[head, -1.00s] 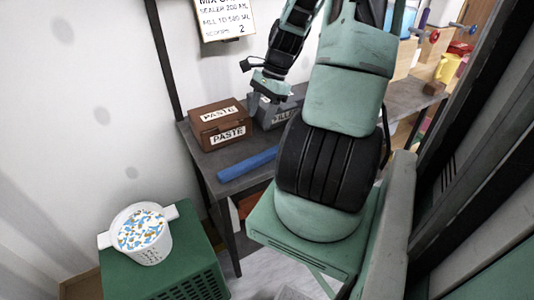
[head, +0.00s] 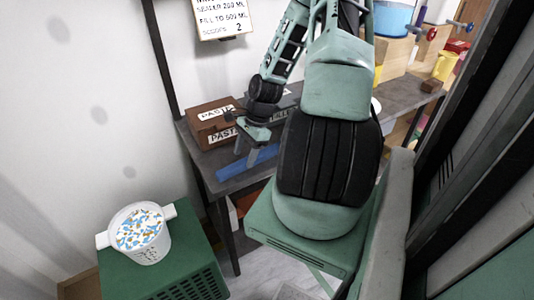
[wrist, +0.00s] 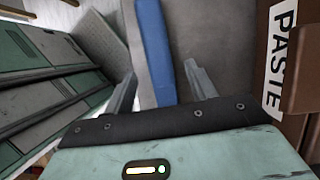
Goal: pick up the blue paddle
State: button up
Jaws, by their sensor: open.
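The blue paddle (head: 232,169) lies flat along the front edge of the dark grey table, below the brown PASTE box. In the head view my gripper (head: 246,158) hangs above the paddle and hides part of it. In the wrist view my gripper (wrist: 161,88) is open and empty. The paddle (wrist: 155,45) runs between the two fingers there, nearer the left finger. Whether the fingertips are level with the paddle is hard to tell.
The brown PASTE box (head: 203,116) stands just behind the paddle, and a grey box (head: 287,116) is partly hidden by my arm. A white bucket of coloured bits (head: 140,232) stands on a green crate (head: 190,258) at lower left. Yellow containers stand at the far right.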

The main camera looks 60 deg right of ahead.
aim_at(242, 162)
jog(key=shift+x, duration=1.55)
jog(key=shift+c, duration=0.3)
jog(key=c, duration=1)
jog(key=shift+r, duration=0.15)
notch_tip(242, 162, up, 10)
